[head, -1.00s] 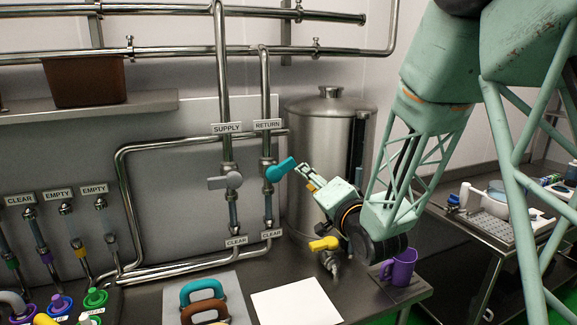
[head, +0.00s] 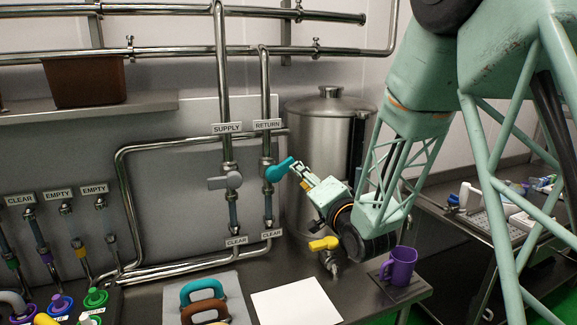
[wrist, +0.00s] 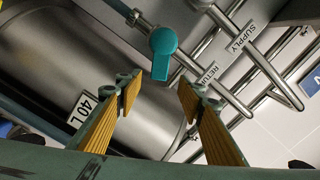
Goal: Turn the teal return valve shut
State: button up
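The teal return valve (head: 278,170) sits on the pipe under the RETURN label (head: 268,124) in the head view. Its handle slants up to the right, across the pipe. My gripper (head: 298,168) is just right of the handle's end. In the wrist view the teal handle (wrist: 162,58) points down toward the gap between my fingertips (wrist: 158,90). The fingers are apart with nothing between them. The handle's tip lies about at the mouth of the gap; I cannot tell whether they touch.
A grey valve (head: 226,181) is on the SUPPLY pipe to the left. A steel tank (head: 318,130) stands behind my gripper. A yellow-handled tap (head: 324,243) and a purple mug (head: 400,264) are below. A white sheet (head: 295,302) lies on the counter.

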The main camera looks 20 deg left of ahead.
aim_at(289, 165)
jog(key=shift+x, duration=5.95)
jog(key=c, duration=1.2)
jog(key=shift+o, duration=0.2)
jog(key=shift+s, duration=0.1)
